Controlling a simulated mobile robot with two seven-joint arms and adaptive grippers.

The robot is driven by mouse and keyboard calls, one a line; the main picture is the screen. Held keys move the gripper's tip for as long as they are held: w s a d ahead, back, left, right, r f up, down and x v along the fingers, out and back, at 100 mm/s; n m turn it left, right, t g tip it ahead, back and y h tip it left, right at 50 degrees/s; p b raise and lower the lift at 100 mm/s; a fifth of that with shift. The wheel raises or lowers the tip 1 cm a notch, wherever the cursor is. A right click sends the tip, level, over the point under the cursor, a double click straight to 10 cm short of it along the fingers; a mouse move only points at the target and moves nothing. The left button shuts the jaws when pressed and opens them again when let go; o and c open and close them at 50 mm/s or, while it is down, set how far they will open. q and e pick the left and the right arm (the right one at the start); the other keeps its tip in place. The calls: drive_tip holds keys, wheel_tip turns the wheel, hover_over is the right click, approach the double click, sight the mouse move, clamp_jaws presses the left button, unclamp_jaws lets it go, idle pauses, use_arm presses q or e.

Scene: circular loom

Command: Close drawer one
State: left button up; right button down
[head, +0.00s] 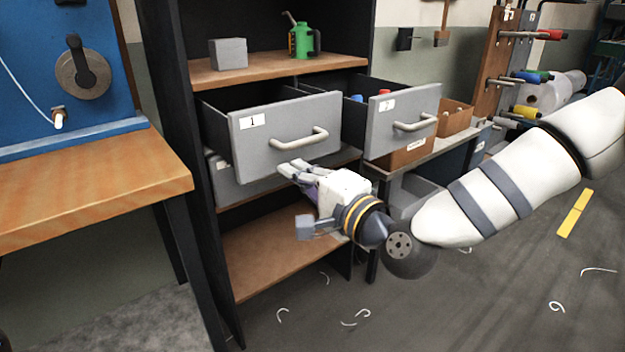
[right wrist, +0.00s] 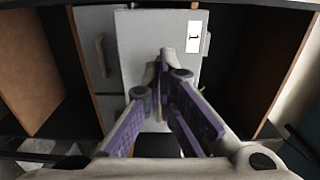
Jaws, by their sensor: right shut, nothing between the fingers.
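Drawer one (head: 262,145) is a grey drawer marked "1" with a light bar handle, and it is pulled out of the dark shelf unit. Its front also shows in the right wrist view (right wrist: 180,32), turned on its side. My right gripper (head: 290,168) is just in front of the lower part of this drawer front, below the handle. In the right wrist view its purple-padded fingers (right wrist: 162,58) are together and empty, pointing at the drawer front. I cannot tell whether they touch it. My left gripper is not in view.
Drawer two (head: 392,130) stands open to the right of drawer one. A grey box (head: 228,53) and a green can (head: 303,40) stand on the shelf above. A wooden bench (head: 90,190) is at the left. The floor in front holds white scraps.

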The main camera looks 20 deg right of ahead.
drive_tip(key=v, duration=0.3)
drive_tip(key=p, duration=0.2)
approach(251, 148)
drive_tip(key=x, duration=0.6)
drive_tip(key=shift+f, duration=0.1)
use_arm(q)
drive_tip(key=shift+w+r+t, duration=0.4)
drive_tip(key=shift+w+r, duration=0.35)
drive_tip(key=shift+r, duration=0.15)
use_arm(e)
drive_tip(key=shift+w+a, duration=0.2)
drive_tip(key=shift+w, duration=0.3)
use_arm(q)
drive_tip(key=shift+b, duration=0.3)
